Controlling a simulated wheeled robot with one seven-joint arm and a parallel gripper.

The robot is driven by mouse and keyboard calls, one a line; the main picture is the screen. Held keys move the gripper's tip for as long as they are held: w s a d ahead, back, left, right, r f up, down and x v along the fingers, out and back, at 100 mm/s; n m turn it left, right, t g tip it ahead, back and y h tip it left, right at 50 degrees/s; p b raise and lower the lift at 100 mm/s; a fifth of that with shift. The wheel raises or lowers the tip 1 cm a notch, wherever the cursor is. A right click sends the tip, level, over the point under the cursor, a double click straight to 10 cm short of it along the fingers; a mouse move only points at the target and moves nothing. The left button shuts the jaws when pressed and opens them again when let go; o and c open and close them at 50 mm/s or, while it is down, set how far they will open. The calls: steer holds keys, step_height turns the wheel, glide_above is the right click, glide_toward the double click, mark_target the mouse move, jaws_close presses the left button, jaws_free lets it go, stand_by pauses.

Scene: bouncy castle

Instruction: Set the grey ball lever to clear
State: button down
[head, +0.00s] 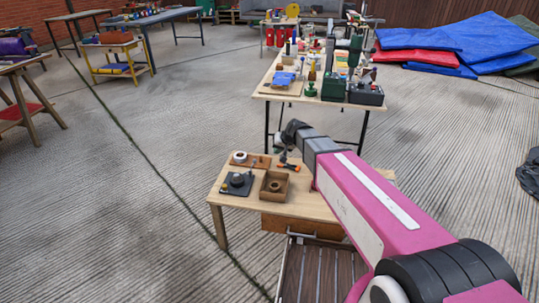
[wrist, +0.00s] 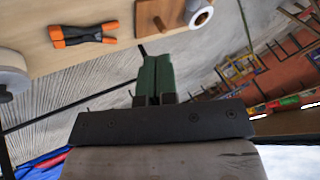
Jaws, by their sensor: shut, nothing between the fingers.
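My gripper (wrist: 153,75) shows in the wrist view with its green fingers together and nothing between them. In the head view my arm reaches over the back of the small wooden table (head: 222,197), and the fingertips are too small to make out. I cannot pick out a grey ball lever or any clear marking in either view. A black plate with a round dark part (head: 237,183) sits at the table's left front, but I cannot tell whether it carries a lever.
A brown open box (head: 274,187) with a ring inside, a wooden board with a white roll (head: 240,158), and an orange-and-black tool (head: 289,166) are on the small table. The tool also shows in the wrist view (wrist: 85,35). A crowded workbench (head: 263,91) stands behind.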

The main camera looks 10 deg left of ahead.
steer(key=w+a+f, duration=0.1)
steer(key=a+f, duration=0.7)
steer(key=shift+w+a+f, duration=0.15)
steer(key=shift+w, duration=0.15)
